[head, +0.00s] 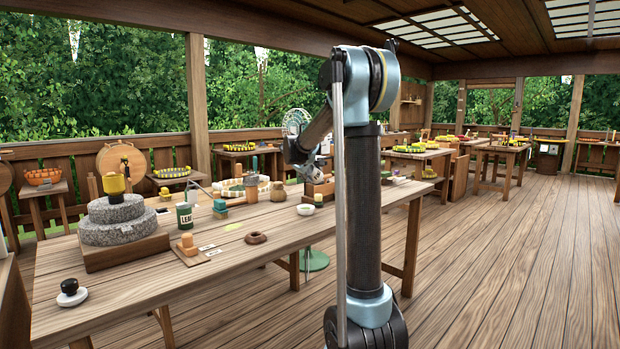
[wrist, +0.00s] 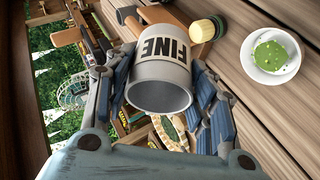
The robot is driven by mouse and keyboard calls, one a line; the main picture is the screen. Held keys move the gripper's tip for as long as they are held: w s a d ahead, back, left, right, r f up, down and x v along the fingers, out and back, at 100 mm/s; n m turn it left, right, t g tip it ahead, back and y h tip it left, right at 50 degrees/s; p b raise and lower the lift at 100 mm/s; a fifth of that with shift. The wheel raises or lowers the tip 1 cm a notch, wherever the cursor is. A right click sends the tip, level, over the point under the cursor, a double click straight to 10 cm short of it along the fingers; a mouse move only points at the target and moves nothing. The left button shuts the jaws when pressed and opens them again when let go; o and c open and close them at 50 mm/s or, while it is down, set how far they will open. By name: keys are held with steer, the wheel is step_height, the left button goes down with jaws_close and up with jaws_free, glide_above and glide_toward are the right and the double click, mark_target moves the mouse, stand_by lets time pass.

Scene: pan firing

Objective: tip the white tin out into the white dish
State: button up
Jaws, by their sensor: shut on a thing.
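My gripper (wrist: 162,78) is shut around the white tin (wrist: 160,45), with a finger on each side. The tin has black FINE lettering, which reads upside down in the wrist view. Its open mouth faces the lower part of that view, and its visible inner wall looks grey and bare. The white dish (wrist: 287,69) lies on the table to the right of the tin, apart from it, with a mound of green powder in it. In the head view a small white dish (head: 305,210) sits on the table near my gripper, which is partly hidden there.
A yellow-topped brush or jar (wrist: 207,29) stands near the tin. The table's near part is mostly clear.

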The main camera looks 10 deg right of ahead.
steer(key=shift+w+d+r+m+g+y, duration=0.1)
steer(key=shift+r+m+g+y, duration=0.1)
steer(key=shift+g+y, duration=0.25)
steer(key=shift+d+r+m+g+y, duration=0.1)
steer(key=shift+r+m+g+y, duration=0.1)
steer(key=shift+g+y, duration=0.25)
steer(key=g+y, duration=0.2)
steer(key=shift+m+y, duration=0.4)
steer(key=g+y, duration=0.1)
steer(key=y, duration=0.1)
steer(key=g+y, duration=0.1)
steer(key=shift+a+f+m+g, duration=0.25)
steer(key=shift+f+m+g, duration=0.05)
steer(key=shift+m, duration=0.1)
steer(key=shift+a+r, duration=0.1)
steer(key=shift+r, duration=2.4)
